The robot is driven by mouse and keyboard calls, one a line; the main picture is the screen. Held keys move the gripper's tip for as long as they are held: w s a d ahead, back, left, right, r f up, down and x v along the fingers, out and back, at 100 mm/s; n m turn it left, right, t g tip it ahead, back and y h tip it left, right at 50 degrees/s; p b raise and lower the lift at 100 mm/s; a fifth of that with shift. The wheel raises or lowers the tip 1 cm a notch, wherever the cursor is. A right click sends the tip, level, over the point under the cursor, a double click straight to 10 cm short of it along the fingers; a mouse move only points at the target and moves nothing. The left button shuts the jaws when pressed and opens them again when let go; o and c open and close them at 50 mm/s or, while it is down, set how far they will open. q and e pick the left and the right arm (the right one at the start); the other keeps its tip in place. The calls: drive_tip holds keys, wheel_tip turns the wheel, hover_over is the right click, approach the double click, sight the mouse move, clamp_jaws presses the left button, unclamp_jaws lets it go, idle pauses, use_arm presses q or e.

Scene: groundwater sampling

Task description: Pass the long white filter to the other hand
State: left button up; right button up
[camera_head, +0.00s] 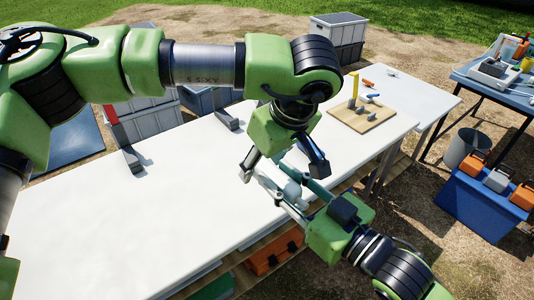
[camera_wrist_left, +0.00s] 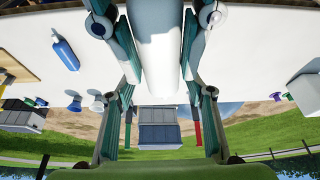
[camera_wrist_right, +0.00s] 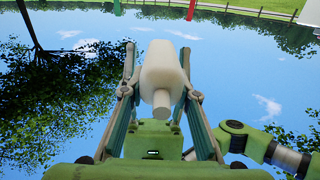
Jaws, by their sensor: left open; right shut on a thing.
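The long white filter (camera_head: 292,188) is held off the table at the right half of the white table. My right gripper (camera_head: 285,192) is shut on it. In the right wrist view the filter (camera_wrist_right: 163,72) sits between the right fingers, its narrow end toward the palm. My left gripper (camera_head: 283,165) is open, just above and beside the filter. In the left wrist view the filter (camera_wrist_left: 155,38) lies between the spread left fingers, which stand on both its sides. Part of the filter is hidden by the fingers in the head view.
The white table (camera_head: 150,225) is mostly bare. A wooden board (camera_head: 363,120) with a yellow upright piece stands toward its far right. Dark grey brackets (camera_head: 132,160) stand along its far edge. A blue bottle (camera_wrist_left: 65,50) shows in the left wrist view. A blue cooler (camera_head: 485,205) stands at right.

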use_arm(q)
drive_tip(key=shift+f, duration=0.15)
drive_tip(key=c, duration=1.2)
drive_tip(key=shift+c, duration=0.2)
use_arm(e)
drive_tip(key=o, duration=1.2)
use_arm(q)
drive_tip(key=shift+c, duration=0.2)
use_arm(e)
drive_tip(key=shift+o, duration=0.2)
